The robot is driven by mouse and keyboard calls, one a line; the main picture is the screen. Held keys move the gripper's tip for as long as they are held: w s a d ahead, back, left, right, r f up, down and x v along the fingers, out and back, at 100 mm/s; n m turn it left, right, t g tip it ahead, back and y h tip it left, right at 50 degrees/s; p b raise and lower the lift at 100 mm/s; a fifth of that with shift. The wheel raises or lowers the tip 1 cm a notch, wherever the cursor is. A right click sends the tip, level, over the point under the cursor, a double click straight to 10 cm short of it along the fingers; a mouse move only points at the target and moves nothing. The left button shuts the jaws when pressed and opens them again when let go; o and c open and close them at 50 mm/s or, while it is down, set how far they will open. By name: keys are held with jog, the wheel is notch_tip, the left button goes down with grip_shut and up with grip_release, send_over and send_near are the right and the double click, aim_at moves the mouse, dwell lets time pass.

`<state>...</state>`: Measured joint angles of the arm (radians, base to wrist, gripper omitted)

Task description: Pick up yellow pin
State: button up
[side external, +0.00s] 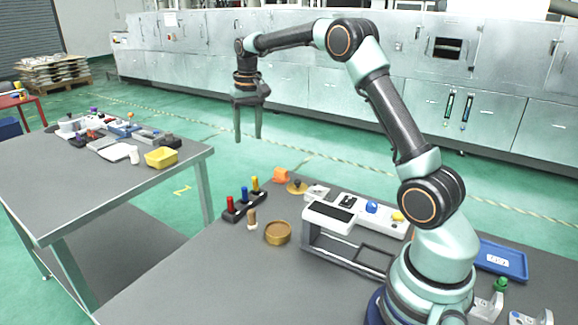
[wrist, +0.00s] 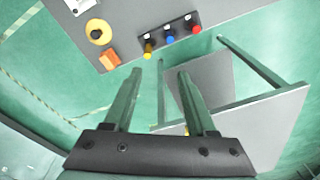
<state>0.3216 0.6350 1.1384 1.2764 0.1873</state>
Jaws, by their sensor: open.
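The yellow pin (side external: 255,184) stands upright at the far end of a dark holder (side external: 245,206) on the near table, beside a blue pin (side external: 244,194) and a red pin (side external: 230,204). In the wrist view the yellow pin (wrist: 148,50) shows at the left end of the row, beyond my fingertips. My gripper (side external: 248,140) is raised well above and behind the holder, fingers pointing down. In the wrist view my gripper (wrist: 160,78) has its two fingers apart with nothing between them.
An orange block (side external: 281,175), a round yellow-based piece (side external: 297,187), a wooden peg (side external: 252,219) and a round brown dish (side external: 278,233) stand near the holder. A white fixture (side external: 330,218) is to the right. Another table (side external: 90,190) stands at left.

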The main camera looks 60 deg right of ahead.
jog(key=m, duration=0.1)
send_over(255, 177)
notch_tip(255, 177, down, 5)
jog(key=shift+g, duration=0.5)
jog(key=f, duration=0.8)
jog(key=shift+s+d, duration=0.15)
jog(key=shift+d, duration=0.15)
jog(key=shift+a+f, duration=0.2)
jog(key=shift+f, duration=1.15)
jog(key=shift+a+f, duration=0.15)
jog(key=shift+f, duration=1.2)
grip_shut()
